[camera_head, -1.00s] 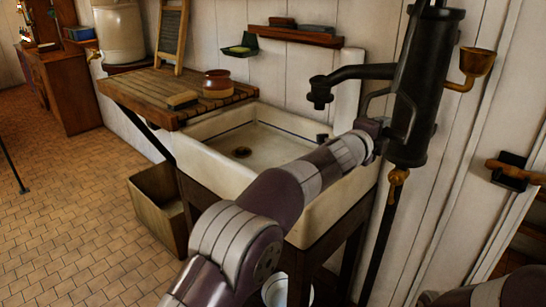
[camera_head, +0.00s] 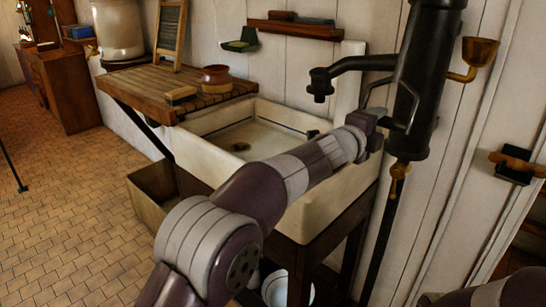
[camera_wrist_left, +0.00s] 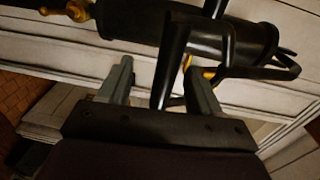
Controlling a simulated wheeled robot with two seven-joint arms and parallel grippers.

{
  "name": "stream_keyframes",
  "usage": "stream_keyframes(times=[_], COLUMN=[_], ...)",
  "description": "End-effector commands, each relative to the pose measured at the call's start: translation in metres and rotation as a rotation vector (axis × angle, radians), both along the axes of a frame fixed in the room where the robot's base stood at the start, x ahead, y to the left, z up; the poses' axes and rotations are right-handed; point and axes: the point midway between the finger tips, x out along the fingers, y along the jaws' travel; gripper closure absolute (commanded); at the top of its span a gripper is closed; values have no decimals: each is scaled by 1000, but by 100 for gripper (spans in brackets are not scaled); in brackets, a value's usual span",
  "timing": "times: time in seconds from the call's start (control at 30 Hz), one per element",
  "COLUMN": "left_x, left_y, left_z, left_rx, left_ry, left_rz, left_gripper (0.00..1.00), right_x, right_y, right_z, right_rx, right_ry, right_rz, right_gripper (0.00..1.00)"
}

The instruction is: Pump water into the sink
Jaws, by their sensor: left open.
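The black pump (camera_head: 418,85) is mounted on the pale wall. Its spout (camera_head: 345,66) reaches left over the white sink (camera_head: 340,195), and a brass cup (camera_head: 478,55) sits on its right. I see no water. My left gripper (camera_head: 377,115) is beside the pump's left side, by a curved dark handle. In the left wrist view my left gripper (camera_wrist_left: 158,70) is open, with a dark bar of the handle (camera_wrist_left: 170,65) between its fingers; contact cannot be told. My left arm hides part of the sink. My right gripper is out of view.
A wooden drainboard (camera_head: 150,80) with a brush (camera_head: 180,95) and a brown pot (camera_head: 216,78) adjoins the sink. A wooden box (camera_head: 150,205) stands on the floor below. A small shelf (camera_head: 295,30) is above the sink.

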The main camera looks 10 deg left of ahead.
Motion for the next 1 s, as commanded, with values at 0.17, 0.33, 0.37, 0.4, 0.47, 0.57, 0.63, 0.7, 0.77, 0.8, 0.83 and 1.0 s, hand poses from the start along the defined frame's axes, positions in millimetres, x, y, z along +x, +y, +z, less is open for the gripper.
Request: stream_keyframes(times=[0.17, 0.33, 0.37, 0.4, 0.47, 0.57, 0.63, 0.7, 0.77, 0.8, 0.83, 1.0], left_x=[-21, -40, -43, -46, -50, -52, -52, -52, -52, -51, -50, -64], left_y=[14, 26, 28, 30, 32, 34, 34, 34, 34, 34, 37, 81], left_z=[0, 3, 4, 4, 5, 6, 6, 6, 6, 6, 3, -103], left_rx=[-1, -1, 0, 0, 0, -1, -1, -1, -3, -17, -41, -274], left_ry=[-2, -3, -2, -2, -1, -1, -1, -1, 1, 12, 42, 513], left_rz=[0, -1, -1, -1, -1, -1, -1, -1, -1, 4, 20, 286], left_gripper=[36, 36, 36, 36, 36, 36, 36, 36, 36, 36, 36, 36], right_x=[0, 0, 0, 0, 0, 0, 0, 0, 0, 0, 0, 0], right_y=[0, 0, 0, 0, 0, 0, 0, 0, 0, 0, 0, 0], right_z=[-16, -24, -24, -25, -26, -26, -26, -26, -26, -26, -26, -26], right_rx=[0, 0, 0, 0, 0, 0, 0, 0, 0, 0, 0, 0], right_ry=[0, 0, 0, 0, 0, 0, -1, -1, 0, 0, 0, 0], right_rz=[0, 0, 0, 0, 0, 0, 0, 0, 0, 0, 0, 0], right_gripper=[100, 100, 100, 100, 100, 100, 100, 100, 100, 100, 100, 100])
